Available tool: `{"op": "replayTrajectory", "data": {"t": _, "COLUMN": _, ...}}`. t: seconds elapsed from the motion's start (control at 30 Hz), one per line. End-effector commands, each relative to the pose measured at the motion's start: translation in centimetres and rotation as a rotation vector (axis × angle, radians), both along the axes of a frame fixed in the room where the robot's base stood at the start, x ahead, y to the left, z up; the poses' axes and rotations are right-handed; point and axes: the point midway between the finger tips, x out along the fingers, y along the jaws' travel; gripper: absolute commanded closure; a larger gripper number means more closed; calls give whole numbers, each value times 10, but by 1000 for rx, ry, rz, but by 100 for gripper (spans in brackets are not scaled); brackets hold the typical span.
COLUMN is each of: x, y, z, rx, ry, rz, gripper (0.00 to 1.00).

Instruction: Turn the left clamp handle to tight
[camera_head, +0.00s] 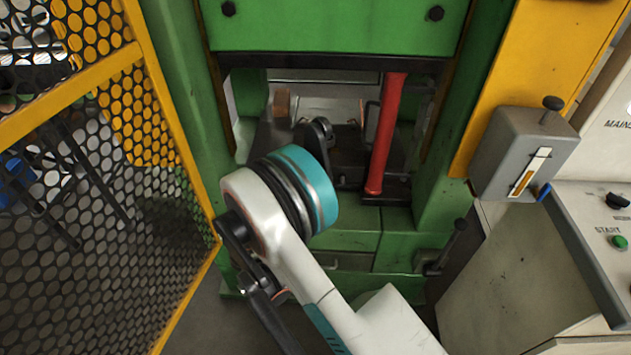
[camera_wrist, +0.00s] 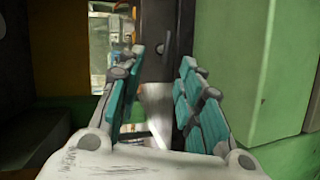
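My gripper (camera_wrist: 161,66) is open in the wrist view, its teal-padded fingers spread apart. A dark upright bar (camera_wrist: 166,40) with a bolt-like spot stands beyond the fingertips; I cannot tell whether it lies between them or whether it belongs to the clamp. In the head view my arm covers the lower left front of the green press (camera_head: 330,25), and most of my gripper is hidden. I cannot make out the left clamp handle in either view. A black-knobbed lever (camera_head: 449,245) is on the lower right of the press.
A red bar (camera_head: 387,130) stands in the press opening. A yellow mesh guard (camera_head: 95,75) is on the left. A grey slider box (camera_head: 522,150) and a control panel (camera_head: 600,230) are on the right. Green panels (camera_wrist: 245,70) are close on the right in the wrist view.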

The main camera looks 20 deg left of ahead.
Motion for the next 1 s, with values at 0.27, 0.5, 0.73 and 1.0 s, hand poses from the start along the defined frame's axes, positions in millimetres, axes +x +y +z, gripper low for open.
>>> {"op": "replayTrajectory", "data": {"t": 0.27, "x": -15, "y": 10, "z": -16, "rx": -50, "ry": -36, "rz": 21, "gripper": 67}}
{"op": "replayTrajectory", "data": {"t": 0.5, "x": 2, "y": 7, "z": -17, "rx": -49, "ry": -34, "rz": 20, "gripper": 67}}
{"op": "replayTrajectory", "data": {"t": 0.73, "x": 39, "y": 1, "z": -33, "rx": -47, "ry": -33, "rz": 17, "gripper": 67}}
{"op": "replayTrajectory", "data": {"t": 1.0, "x": 88, "y": -5, "z": -45, "rx": -48, "ry": -33, "rz": 19, "gripper": 67}}
